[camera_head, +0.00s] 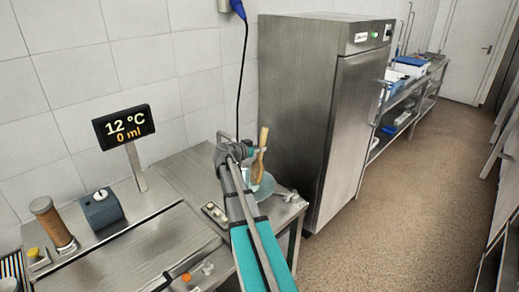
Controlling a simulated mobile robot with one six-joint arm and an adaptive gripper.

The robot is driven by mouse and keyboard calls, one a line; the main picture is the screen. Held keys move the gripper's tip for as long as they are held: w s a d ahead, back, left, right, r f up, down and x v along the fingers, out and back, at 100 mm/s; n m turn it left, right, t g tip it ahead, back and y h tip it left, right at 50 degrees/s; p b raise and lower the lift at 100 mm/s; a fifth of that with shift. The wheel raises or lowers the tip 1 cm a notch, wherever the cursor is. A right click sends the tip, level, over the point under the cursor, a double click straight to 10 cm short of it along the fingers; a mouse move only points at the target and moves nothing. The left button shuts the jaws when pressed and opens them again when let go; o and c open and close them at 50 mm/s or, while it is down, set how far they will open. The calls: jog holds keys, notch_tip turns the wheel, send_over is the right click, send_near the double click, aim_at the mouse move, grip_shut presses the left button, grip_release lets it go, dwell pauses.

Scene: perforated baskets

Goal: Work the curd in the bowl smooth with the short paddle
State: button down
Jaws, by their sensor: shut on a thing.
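The short wooden paddle (262,150) stands nearly upright at the end of my arm, its lower part over or in the bowl. My gripper (250,153) is shut on the paddle; its fingertips are small and hard to make out. The pale bowl (267,184) sits on the right part of the steel table, partly hidden behind my arm. The curd inside it cannot be made out. I cannot tell whether the paddle touches the bowl.
A display (124,127) reads 12 °C and 0 ml. A brown cylinder (50,222) and a dark grey device (101,208) stand at left. Small items lie near my arm. A tall steel cabinet (318,120) stands behind the table's right end. The floor at right is clear.

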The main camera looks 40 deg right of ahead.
jog(key=shift+w, duration=0.15)
jog(key=shift+w+f, duration=0.1)
jog(key=shift+w, duration=0.5)
jog(key=shift+a, duration=0.1)
jog(key=shift+s, duration=0.1)
jog(key=shift+s, duration=0.75)
jog(key=shift+w, duration=0.15)
dwell(0.5)
jog(key=shift+w, duration=0.75)
